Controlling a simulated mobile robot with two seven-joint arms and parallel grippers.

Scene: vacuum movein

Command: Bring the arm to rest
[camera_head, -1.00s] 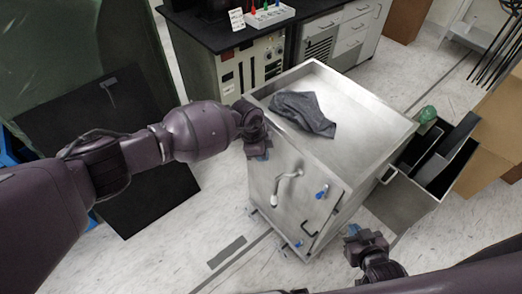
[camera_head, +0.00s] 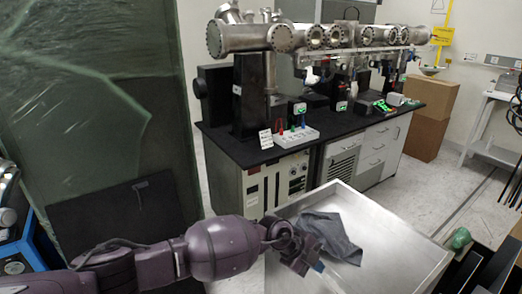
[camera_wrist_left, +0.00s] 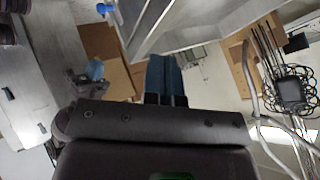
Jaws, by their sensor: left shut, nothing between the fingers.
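My left arm comes in from the left in the head view. Its gripper (camera_head: 312,264) is beside the front left edge of the steel cart (camera_head: 398,252), near the grey cloth on its top. In the left wrist view the two blue fingers (camera_wrist_left: 165,78) are together with nothing between them. What looks like my right gripper (camera_wrist_left: 92,72) shows small in the left wrist view; its jaws are too small to read. My right arm does not show in the head view.
The grey cloth (camera_head: 331,238) lies crumpled on the cart. Behind it stands a black-topped bench (camera_head: 345,133) with steel vacuum equipment (camera_head: 250,38). A dark panel (camera_head: 125,222) leans at the left. A green object (camera_head: 459,238) sits right of the cart. Cardboard boxes (camera_head: 428,97) stand behind.

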